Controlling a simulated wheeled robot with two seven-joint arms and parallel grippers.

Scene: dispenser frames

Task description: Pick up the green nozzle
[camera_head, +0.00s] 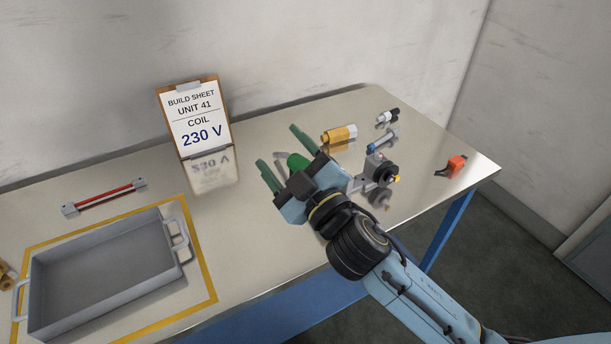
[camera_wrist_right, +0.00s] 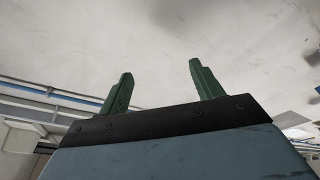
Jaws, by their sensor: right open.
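The green nozzle (camera_head: 297,162) shows in the head view as a short green piece just beyond my right gripper's palm. My right gripper (camera_head: 276,144) is open, with its two green fingers spread to either side of the nozzle in the picture. The gripper body hides part of the nozzle, and I cannot tell the height between them. In the right wrist view the fingers (camera_wrist_right: 160,78) stand apart with nothing between them, and the nozzle does not show. My left gripper is not in view.
A grey tray (camera_head: 100,309) stands at the left inside a yellow outline. A red-striped bar (camera_head: 105,197) lies behind it. A build sheet clipboard (camera_head: 196,115) leans at the wall. A yellow-and-white part (camera_head: 339,138), a black-and-grey fitting (camera_head: 378,172) and a red part (camera_head: 456,165) are at the right.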

